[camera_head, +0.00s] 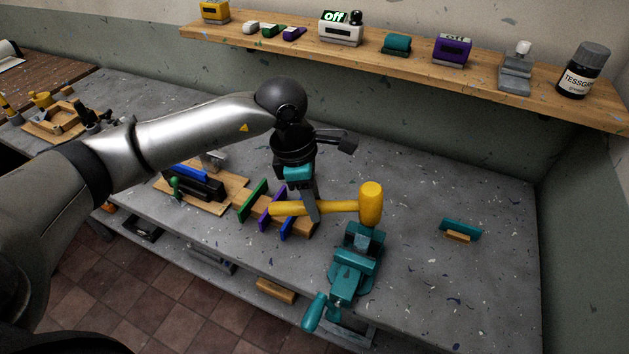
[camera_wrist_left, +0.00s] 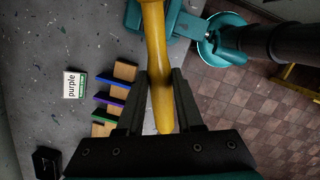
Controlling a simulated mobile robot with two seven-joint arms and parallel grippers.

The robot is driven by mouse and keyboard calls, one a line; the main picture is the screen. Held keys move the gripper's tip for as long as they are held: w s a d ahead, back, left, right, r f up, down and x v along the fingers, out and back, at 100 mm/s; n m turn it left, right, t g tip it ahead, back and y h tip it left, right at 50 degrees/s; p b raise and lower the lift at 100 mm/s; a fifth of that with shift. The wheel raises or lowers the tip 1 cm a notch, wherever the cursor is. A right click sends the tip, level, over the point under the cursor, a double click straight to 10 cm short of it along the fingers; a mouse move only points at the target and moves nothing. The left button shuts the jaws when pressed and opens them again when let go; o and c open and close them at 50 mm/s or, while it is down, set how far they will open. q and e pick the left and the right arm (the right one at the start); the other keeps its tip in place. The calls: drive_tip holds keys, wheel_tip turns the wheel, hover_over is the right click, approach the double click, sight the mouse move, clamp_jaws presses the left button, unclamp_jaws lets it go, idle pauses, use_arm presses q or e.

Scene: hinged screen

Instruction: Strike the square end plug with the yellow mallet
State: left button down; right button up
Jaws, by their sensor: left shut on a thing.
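My left gripper (camera_head: 312,212) is shut on the handle of the yellow mallet (camera_head: 340,206) above the bench. The mallet lies about level, with its head to the right, above and just behind the teal vise (camera_head: 345,276). In the left wrist view the mallet handle (camera_wrist_left: 155,50) runs between the two fingers of the left gripper (camera_wrist_left: 160,76). The mallet head is outside that view. A small grey square piece (camera_head: 361,239) shows at the vise jaws, partly under the mallet head; I cannot tell for sure that it is the square end plug. My right gripper is not in view.
A wooden rack with green, purple and blue panels (camera_head: 252,201) stands below and left of the gripper. A teal and wood piece (camera_head: 460,227) lies at the right. A shelf (camera_head: 430,67) with small devices runs along the wall. Bare bench lies right of the vise.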

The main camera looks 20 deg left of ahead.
use_arm(q)
drive_tip(key=shift+g+y, duration=0.3)
drive_tip(key=shift+y, duration=0.4)
drive_tip(key=r+p, duration=0.1)
drive_tip(key=r, duration=0.1)
drive_tip(key=r+p, duration=0.3)
drive_tip(key=shift+w+d+r+p, duration=0.2)
drive_tip(key=shift+d+r+p, duration=0.15)
drive_tip(key=shift+d+r, duration=0.05)
drive_tip(key=shift+a+f+b, duration=0.1)
drive_tip(key=shift+f+b, duration=0.1)
drive_tip(key=shift+b, duration=0.25)
drive_tip(key=shift+r, duration=0.1)
drive_tip(key=f, duration=0.5)
drive_tip(key=shift+s+f, duration=0.3)
drive_tip(key=shift+w+r, duration=0.15)
drive_tip(key=shift+w, duration=0.1)
drive_tip(key=shift+r+p, duration=0.5)
drive_tip(key=shift+r, duration=0.1)
drive_tip(key=shift+r+p, duration=1.5)
drive_tip(key=shift+r, duration=1.95)
